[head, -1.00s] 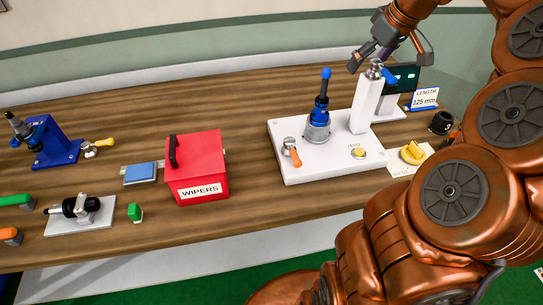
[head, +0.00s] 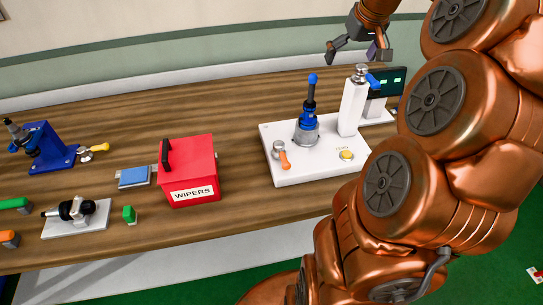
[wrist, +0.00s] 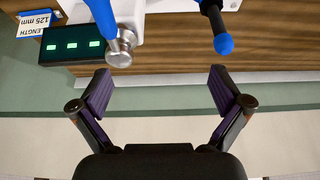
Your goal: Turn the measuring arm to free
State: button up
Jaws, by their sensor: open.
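The measuring device has a white base plate (head: 300,175) and a white column (head: 352,108) with a metal knob (head: 361,72) on top. A blue lever (head: 373,81) points right from the column top. In the wrist view this lever (wrist: 101,14) lies beside the metal knob (wrist: 121,48). I cannot tell for sure which part is the measuring arm. A blue-tipped upright rod (head: 312,90) stands left of the column; its tip (wrist: 223,43) also shows in the wrist view. My gripper (head: 357,52) is open and empty above and behind the column; its fingers (wrist: 160,85) touch nothing.
A dark display (head: 388,80) with green lights stands right of the column. An orange-handled clamp (head: 282,158) and a yellow button (head: 346,155) sit on the plate. The red WIPERS box (head: 188,170) is to the left. My arm covers the bench's right end.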

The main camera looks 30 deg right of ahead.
jog(key=shift+d+b+v, duration=0.3)
jog(key=shift+b+v, duration=0.4)
jog(key=shift+v, duration=1.85)
jog(key=s+a+f+n+g, duration=0.1)
jog(key=s+a+f, duration=0.1)
jog(key=a+f, duration=0.3)
jog(key=s+a+f+n+g+y+b, duration=0.1)
jog(key=a+f, duration=0.4)
jog(key=a, duration=0.7)
jog(key=s+a+f+n+g, duration=0.1)
jog(key=s+a+f, duration=0.2)
jog(key=a, duration=0.6)
jog(key=shift+s+a+f+y+b, duration=0.3)
jog(key=shift+s+a+f+y, duration=0.1)
jog(key=shift+f, duration=0.9)
